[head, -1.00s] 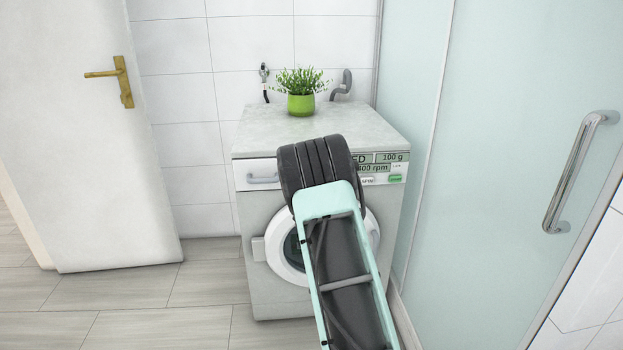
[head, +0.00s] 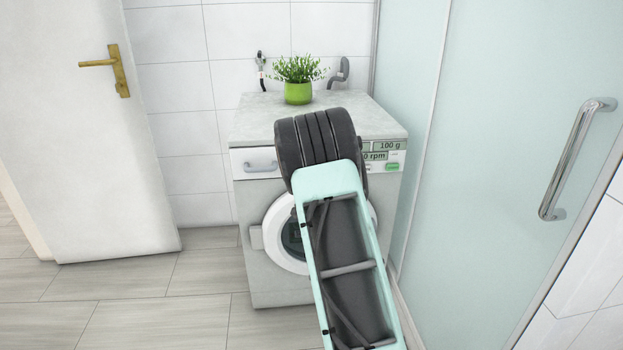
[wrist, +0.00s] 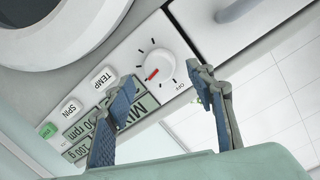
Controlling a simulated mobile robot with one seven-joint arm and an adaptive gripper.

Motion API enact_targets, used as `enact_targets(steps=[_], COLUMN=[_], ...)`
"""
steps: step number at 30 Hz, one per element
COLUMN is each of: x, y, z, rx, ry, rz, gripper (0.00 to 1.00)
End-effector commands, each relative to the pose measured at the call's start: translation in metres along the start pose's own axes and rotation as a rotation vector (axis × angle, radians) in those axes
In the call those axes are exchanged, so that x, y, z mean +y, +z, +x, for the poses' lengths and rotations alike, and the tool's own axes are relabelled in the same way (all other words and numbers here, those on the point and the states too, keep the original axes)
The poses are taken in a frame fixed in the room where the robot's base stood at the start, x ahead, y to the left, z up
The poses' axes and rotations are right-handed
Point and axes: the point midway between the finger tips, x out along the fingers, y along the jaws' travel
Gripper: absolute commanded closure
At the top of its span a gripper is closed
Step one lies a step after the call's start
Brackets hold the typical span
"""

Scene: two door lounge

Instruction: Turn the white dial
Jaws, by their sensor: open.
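The white dial (wrist: 154,70) is on the washing machine's control panel, with a red mark on its face and black tick marks around it. It shows in the wrist view, above and between my fingertips. My gripper (wrist: 165,88) is open, with one finger on each side below the dial in the picture. I cannot tell whether either finger touches the dial or panel. In the head view the washing machine (head: 262,200) stands against the tiled wall. My arm hides the dial and my gripper there.
Beside the dial are the TEMP button (wrist: 103,79), SPN button (wrist: 71,108) and display (wrist: 85,125). A green potted plant (head: 298,92) stands on the machine. A door (head: 85,150) is at left and a glass shower panel (head: 500,150) with a handle (head: 578,160) at right.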

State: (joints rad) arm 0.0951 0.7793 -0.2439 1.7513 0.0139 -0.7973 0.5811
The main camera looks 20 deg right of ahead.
Motion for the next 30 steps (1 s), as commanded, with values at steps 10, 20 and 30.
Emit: enact_targets(steps=[10, 20, 30], x=[-0.001, -0.001, -0.001], y=[0.000, 0.000, 0.001], z=[-0.059, -0.083, -0.083], rx=[-0.002, -0.001, -0.001], ry=[-0.001, -0.002, -0.001], rz=[0.002, 0.001, 0.001], gripper=[0.50, 0.50, 0.50])
